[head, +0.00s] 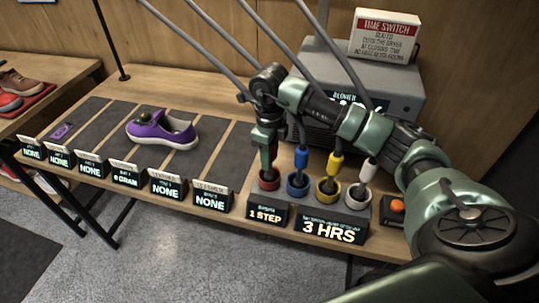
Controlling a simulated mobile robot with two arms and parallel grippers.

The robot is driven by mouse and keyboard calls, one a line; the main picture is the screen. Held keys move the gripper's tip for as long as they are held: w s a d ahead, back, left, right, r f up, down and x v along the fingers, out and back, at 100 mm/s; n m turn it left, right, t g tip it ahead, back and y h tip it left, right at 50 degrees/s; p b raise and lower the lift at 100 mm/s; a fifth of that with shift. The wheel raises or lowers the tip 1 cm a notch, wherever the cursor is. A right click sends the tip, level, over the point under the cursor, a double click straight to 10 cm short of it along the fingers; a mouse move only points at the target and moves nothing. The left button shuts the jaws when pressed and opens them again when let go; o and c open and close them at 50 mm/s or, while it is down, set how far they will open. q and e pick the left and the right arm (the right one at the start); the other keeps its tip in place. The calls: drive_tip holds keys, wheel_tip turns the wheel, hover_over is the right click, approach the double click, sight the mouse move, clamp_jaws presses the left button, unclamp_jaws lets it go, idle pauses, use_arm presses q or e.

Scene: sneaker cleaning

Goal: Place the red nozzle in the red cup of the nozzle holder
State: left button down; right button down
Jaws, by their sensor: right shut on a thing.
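My right gripper (266,146) points down, shut on the red nozzle (266,164), in the head view. The nozzle hangs upright at the red cup (269,183) of the nozzle holder (343,209). The gripper hides part of it, and I cannot tell whether its tip rests on the cup's bottom. The blue nozzle (301,158), yellow nozzle (335,162) and white nozzle (367,172) stand in the blue, yellow and white cups to the right. My left gripper is not in view.
A purple sneaker (162,130) lies on the dark mats to the left. Small display signs (168,187) line the bench front. A grey blower box (385,83) stands behind the holder. An orange button (397,207) sits right of the holder. Grey hoses slant down from above.

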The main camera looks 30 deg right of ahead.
drive_tip(key=shift+f, duration=0.1)
drive_tip(key=c, duration=1)
unclamp_jaws()
drive_tip(key=shift+r, duration=0.4)
wheel_tip(320, 180, up, 12)
drive_tip(key=shift+f+b, duration=0.25)
drive_tip(key=shift+b, duration=0.85)
